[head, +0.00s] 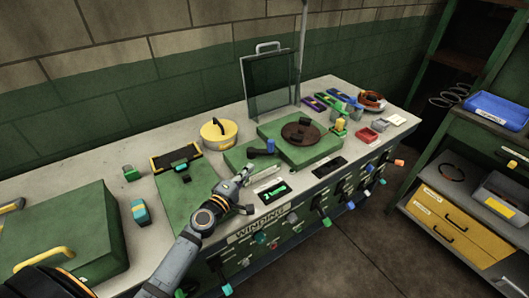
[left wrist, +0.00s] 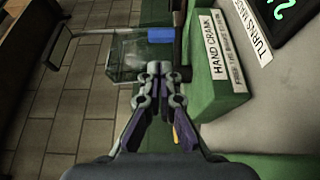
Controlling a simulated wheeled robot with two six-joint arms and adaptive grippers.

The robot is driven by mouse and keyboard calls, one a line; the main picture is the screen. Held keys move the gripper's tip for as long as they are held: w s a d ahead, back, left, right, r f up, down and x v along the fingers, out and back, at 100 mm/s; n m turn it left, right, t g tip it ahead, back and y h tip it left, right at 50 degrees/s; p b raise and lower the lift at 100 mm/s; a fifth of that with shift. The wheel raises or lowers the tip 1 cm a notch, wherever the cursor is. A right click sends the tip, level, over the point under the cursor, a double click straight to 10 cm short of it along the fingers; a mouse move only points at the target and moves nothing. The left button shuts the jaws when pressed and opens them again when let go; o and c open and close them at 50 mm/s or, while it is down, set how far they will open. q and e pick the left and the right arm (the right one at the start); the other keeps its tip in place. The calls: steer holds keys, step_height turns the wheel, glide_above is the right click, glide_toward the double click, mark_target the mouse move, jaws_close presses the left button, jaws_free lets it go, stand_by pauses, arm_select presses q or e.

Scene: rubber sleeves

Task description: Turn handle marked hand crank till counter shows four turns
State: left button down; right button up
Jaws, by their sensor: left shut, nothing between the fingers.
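The hand crank's blue handle (head: 270,146) stands up at the front of the green winder block on the bench. In the left wrist view the blue grip (left wrist: 161,35) lies just beyond my fingertips, beside a label (left wrist: 213,50) reading HAND CRANK. The turns counter (head: 272,190) is a dark panel with green digits. It also shows in the left wrist view (left wrist: 282,14), cut off by the frame edge; the digit looks like a 2. My left gripper (head: 246,184) is shut and empty, close to the crank but apart from the handle. It also shows in the left wrist view (left wrist: 160,72). My right gripper is out of view.
A clear upright guard (head: 270,82) stands behind the winder, with a brown round spool (head: 302,131) on the block. A yellow round tin (head: 214,133) sits at the left. Several coloured levers (head: 327,221) stick out from the bench front. Shelves stand at the right.

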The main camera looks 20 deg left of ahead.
mark_target(269, 147)
arm_select(q)
steer(key=w, duration=0.3)
steer(key=w+d, duration=0.1)
steer(key=w, duration=0.2)
steer(key=w+d, duration=0.1)
steer(key=w, duration=0.2)
steer(key=shift+w+p, duration=0.35)
steer(key=shift+p, duration=0.05)
steer(key=shift+w+d, duration=0.25)
steer(key=shift+w, duration=0.2)
steer(key=shift+w+b, duration=0.55)
steer(key=shift+w, duration=0.05)
steer(key=shift+d, duration=0.1)
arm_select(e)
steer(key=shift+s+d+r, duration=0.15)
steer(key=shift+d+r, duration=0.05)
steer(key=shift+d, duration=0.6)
